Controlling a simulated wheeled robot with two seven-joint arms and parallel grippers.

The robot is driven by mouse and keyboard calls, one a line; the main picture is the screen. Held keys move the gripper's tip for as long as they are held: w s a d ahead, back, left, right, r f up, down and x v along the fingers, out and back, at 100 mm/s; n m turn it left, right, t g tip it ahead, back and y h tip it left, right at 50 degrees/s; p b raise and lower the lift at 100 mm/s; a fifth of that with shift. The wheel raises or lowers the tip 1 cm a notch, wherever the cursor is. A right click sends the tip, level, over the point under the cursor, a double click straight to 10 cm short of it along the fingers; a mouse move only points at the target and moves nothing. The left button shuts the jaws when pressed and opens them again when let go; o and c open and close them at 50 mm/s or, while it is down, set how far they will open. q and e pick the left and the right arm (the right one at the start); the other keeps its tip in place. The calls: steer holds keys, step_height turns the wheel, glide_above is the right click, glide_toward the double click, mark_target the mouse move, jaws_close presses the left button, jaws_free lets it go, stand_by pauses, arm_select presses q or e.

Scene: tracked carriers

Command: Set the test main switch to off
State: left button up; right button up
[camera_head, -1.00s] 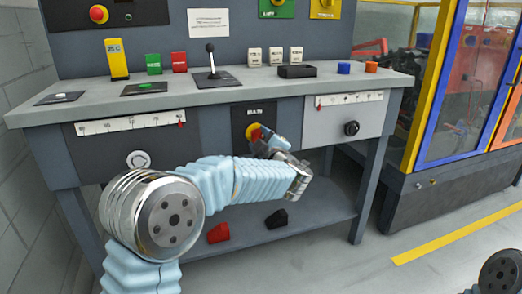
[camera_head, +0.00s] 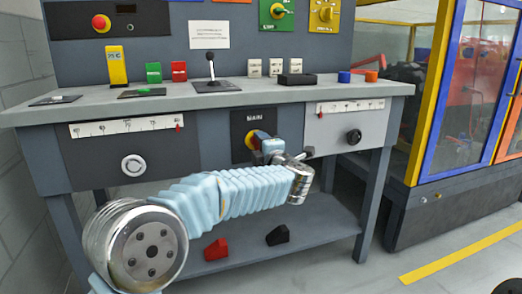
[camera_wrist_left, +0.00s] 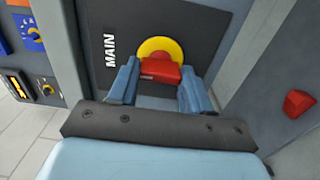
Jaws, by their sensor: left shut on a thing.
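The test main switch is a red handle on a yellow disc (camera_head: 253,137), set in a dark plate marked MAIN on the bench front. In the left wrist view the red handle (camera_wrist_left: 160,71) stands between the two blue fingertips. In the left wrist view the gripper (camera_wrist_left: 160,90) faces the plate closely. I cannot tell the switch's set position. My right gripper is not in view.
The bench top (camera_head: 220,98) above carries a lever (camera_head: 211,70), colored blocks and white switches. A round black knob (camera_head: 354,136) sits right of the switch. Red (camera_head: 216,249) and black (camera_head: 278,235) pieces lie on the lower shelf. A fenced machine stands at right.

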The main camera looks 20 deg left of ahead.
arm_select(q)
steer(key=shift+f, duration=0.1)
stand_by(0.3)
steer(key=o, duration=1.1)
steer(key=shift+c, duration=0.2)
steer(key=v, duration=1.3)
steer(key=shift+s+d+p, duration=0.25)
steer(key=shift+s+p, duration=0.05)
steer(key=shift+s, duration=0.05)
